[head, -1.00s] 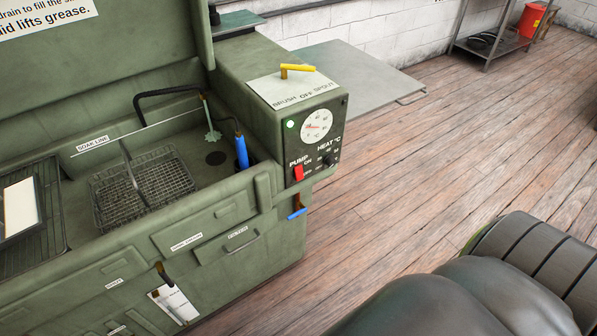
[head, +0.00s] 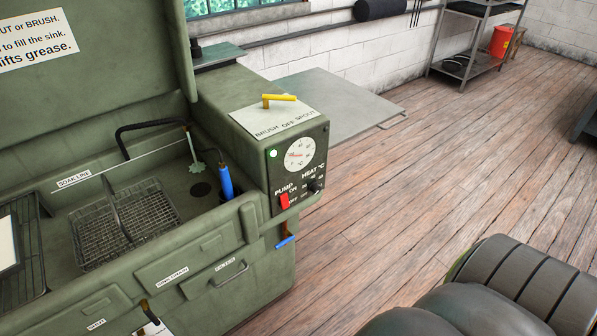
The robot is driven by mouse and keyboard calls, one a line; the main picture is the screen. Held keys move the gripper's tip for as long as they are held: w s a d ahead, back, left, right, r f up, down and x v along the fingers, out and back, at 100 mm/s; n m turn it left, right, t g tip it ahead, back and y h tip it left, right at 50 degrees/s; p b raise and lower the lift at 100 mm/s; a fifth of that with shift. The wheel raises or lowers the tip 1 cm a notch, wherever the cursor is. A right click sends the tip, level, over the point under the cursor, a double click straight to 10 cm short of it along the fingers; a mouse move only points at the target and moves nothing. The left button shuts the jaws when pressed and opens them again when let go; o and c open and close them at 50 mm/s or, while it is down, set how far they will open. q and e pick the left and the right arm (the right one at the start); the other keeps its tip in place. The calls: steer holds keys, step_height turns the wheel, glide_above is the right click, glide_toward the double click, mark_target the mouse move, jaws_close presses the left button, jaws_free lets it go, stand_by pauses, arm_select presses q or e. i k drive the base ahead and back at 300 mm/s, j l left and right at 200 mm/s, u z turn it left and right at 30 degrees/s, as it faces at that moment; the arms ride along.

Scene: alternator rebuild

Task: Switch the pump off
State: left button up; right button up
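The red pump switch (head: 284,202) is a rocker on the black control panel (head: 318,148) at the right end of the green parts washer (head: 215,290). Labels PUMP, ON and OFF stand around it; its exact position is too small to tell. A green lamp (head: 273,154) glows on the panel above it, left of a round white dial (head: 299,154). The heat knob (head: 314,185) is to the right of the switch. A dark grey rounded arm part of mine shows at the lower right, apart from the panel. Neither gripper is in view.
A yellow selector lever (head: 279,98) sits on top of the control box. A blue-handled valve (head: 286,241) sticks out below the panel. A wire basket (head: 125,222) and blue brush (head: 225,183) are in the sink.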

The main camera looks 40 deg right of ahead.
mark_target(285, 203)
steer(key=k, duration=0.55)
steer(key=z, duration=2.2)
steer(key=i+l, duration=0.05)
